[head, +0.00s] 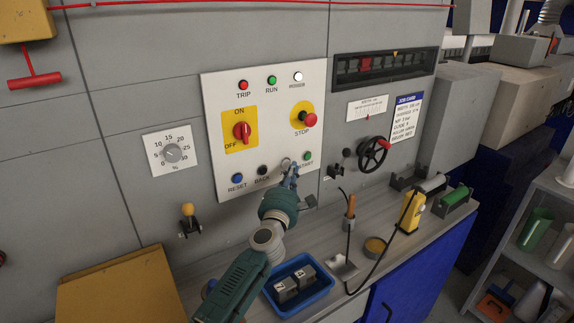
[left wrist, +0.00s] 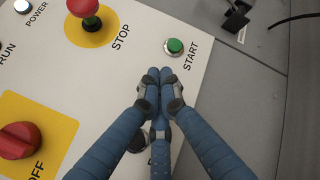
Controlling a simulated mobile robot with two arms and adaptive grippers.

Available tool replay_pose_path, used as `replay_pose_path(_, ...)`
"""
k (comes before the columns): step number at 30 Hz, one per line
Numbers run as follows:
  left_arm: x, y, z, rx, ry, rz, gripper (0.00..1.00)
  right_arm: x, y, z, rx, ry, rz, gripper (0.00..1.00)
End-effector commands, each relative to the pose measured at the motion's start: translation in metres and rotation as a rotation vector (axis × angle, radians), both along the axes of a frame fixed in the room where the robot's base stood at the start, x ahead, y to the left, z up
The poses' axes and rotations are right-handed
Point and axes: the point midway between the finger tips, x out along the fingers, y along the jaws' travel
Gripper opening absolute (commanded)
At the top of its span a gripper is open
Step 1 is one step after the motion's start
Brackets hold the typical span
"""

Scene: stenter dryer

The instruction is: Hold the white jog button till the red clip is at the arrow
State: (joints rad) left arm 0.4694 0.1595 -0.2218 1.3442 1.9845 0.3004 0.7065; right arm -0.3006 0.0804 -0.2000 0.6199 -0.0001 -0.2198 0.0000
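The white jog button (head: 285,163) sits in the lower button row of the white panel (head: 215,100), between the black button and the green START button (head: 308,156). My left gripper (head: 291,168) is shut and empty, its fingertips at the jog button. In the left wrist view the closed fingertips (left wrist: 154,74) lie beside START (left wrist: 174,47) and hide the jog button; I cannot tell whether it is pressed. The red clip (head: 365,65) is in the dark window at upper right, left of the yellow arrow (head: 395,53). My right gripper is out of view.
The red STOP button (head: 309,119) sits above the row, with a red ON/OFF switch (head: 242,131) to its left. A handwheel (head: 373,154) is at right. A blue tray (head: 318,290) with grey blocks and a soldering-iron-like tool (head: 350,207) are on the bench below.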

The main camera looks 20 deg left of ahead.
Motion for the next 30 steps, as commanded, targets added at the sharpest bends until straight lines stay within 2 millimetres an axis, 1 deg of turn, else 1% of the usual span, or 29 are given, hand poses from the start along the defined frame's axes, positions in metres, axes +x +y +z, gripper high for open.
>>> replay_pose_path(19, 0.0, -0.0002, -0.0001, 0.0, 0.0, 0.0, 0.0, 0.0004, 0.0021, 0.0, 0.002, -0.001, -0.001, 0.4)
replay_pose_path(30, 0.0053, 0.0063, 0.0005, -0.001, 0.0, -0.001, 0.0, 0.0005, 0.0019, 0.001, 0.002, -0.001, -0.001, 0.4)
